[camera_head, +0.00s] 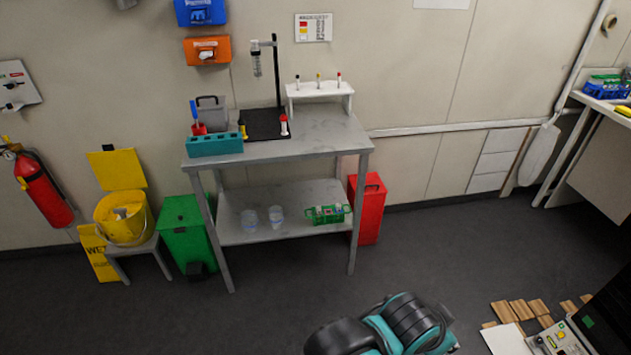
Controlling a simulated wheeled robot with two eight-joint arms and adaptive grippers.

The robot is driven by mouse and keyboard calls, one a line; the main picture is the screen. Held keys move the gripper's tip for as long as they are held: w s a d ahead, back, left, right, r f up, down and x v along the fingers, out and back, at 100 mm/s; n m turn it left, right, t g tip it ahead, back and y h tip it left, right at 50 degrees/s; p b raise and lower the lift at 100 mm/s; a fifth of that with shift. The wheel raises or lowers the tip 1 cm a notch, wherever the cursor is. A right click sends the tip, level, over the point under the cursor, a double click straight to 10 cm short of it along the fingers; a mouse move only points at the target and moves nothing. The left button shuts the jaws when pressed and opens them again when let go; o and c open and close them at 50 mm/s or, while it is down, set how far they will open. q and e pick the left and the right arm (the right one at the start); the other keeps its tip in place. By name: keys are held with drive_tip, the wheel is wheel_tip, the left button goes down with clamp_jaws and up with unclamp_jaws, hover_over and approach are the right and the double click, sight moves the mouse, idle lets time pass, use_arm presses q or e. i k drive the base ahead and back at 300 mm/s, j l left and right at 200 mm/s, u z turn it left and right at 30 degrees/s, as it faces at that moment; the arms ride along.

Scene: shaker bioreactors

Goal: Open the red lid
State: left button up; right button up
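A red bin (369,222) stands on the floor at the right end of the grey table, partly hidden behind a table leg. Its red lid (372,184) lies flat on top and looks shut, with a dark handle or slot on it. A teal and black part, which looks like one of my arm links, shows at the bottom middle, well in front of the bin and apart from it. No gripper fingers show, so neither gripper is in view.
The grey table (318,142) holds lab items, with beakers and a green rack below. A green bin (183,232) and an open yellow bucket (122,218) stand left. Wooden pieces (519,310) lie at lower right. The floor before the red bin is clear.

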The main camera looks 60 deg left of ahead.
sight(367, 181)
drive_tip(key=u, duration=1.7)
drive_tip(key=i+l+u, duration=0.1)
drive_tip(key=i+l, duration=0.4)
drive_tip(key=i, duration=0.3)
drive_tip(key=i+l+u, duration=0.1)
drive_tip(key=i+l, duration=0.45)
drive_tip(key=i, duration=0.25)
drive_tip(key=i+l+u, duration=0.1)
drive_tip(key=i+l, duration=0.5)
drive_tip(key=i, duration=0.2)
drive_tip(key=i+j, duration=0.3)
